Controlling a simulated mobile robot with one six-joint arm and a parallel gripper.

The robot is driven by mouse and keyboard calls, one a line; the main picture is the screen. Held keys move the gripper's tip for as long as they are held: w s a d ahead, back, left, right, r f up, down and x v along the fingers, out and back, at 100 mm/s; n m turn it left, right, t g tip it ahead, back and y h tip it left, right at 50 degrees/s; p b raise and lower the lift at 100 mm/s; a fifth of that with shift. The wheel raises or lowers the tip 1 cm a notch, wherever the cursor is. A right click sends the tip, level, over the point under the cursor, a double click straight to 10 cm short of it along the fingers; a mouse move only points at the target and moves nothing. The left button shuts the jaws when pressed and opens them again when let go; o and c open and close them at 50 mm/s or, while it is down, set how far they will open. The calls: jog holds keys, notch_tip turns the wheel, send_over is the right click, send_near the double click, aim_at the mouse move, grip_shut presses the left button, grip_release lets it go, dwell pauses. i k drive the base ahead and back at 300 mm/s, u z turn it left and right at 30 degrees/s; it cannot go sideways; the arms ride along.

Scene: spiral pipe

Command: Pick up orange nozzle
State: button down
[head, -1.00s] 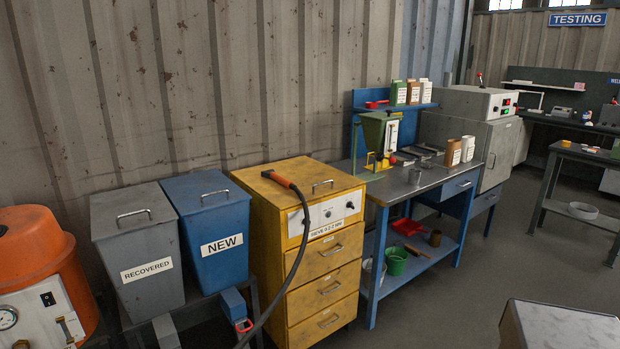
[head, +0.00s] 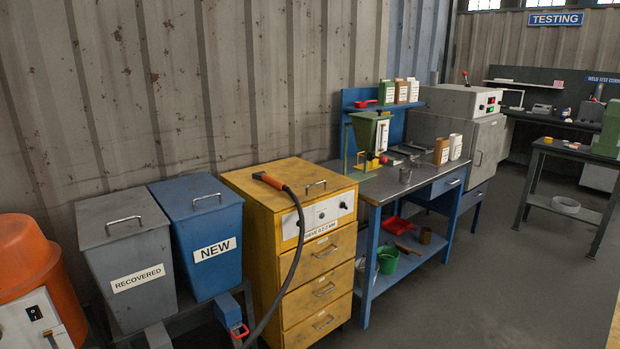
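The orange nozzle (head: 268,180) lies on top of the yellow drawer cabinet (head: 262,205), near its left side. A black hose (head: 296,245) runs from the nozzle over the cabinet's front and down toward the floor. A bar handle (head: 317,184) sits on the cabinet top to the right of the nozzle, apart from it. My gripper is not in view.
Left of the cabinet stand a blue NEW bin (head: 205,222) and a grey RECOVERED bin (head: 128,258), with an orange machine (head: 28,262) beyond. A blue workbench (head: 395,184) with tools stands to the right. Open floor (head: 480,275) lies at the right front.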

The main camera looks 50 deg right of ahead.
aim_at(262, 176)
jog(key=u, duration=0.45)
jog(key=k, duration=0.15)
jog(key=z, duration=1.85)
jog(key=k, duration=0.9)
jog(key=u, duration=0.15)
jog(key=i, duration=0.7)
